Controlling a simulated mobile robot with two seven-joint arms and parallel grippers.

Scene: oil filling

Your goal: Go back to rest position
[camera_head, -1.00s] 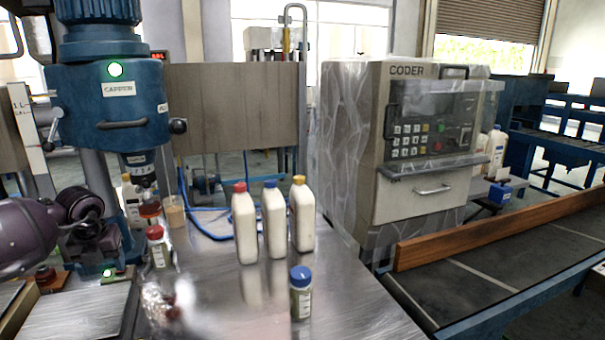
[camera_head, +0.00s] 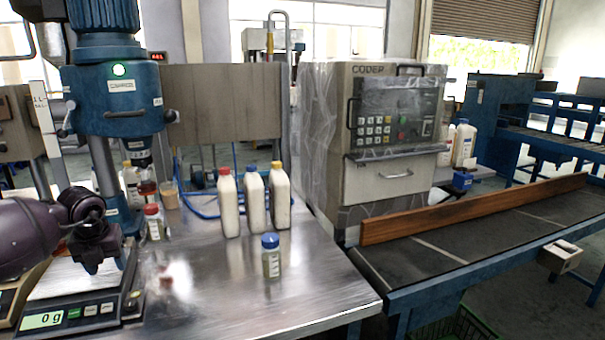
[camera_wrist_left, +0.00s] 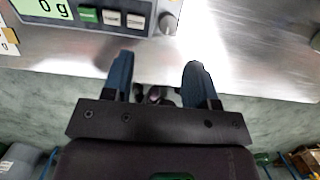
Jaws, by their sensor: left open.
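My left gripper (camera_head: 98,258) comes in from the left in the head view and hangs over the scale (camera_head: 75,312), which reads 0 g. In the left wrist view its two blue fingertips (camera_wrist_left: 160,75) are spread apart with nothing between them, by the front edge of the steel table. The scale's display (camera_wrist_left: 65,12) shows at the top of that view. My right gripper is not in view.
Three white bottles with red, blue and yellow caps (camera_head: 254,200) stand on the steel table (camera_head: 320,285). A blue-capped jar (camera_head: 271,256) and a red-capped jar (camera_head: 153,222) stand nearby. A capper machine (camera_head: 115,100), a coder (camera_head: 375,135) and a conveyor (camera_head: 480,235) surround the table.

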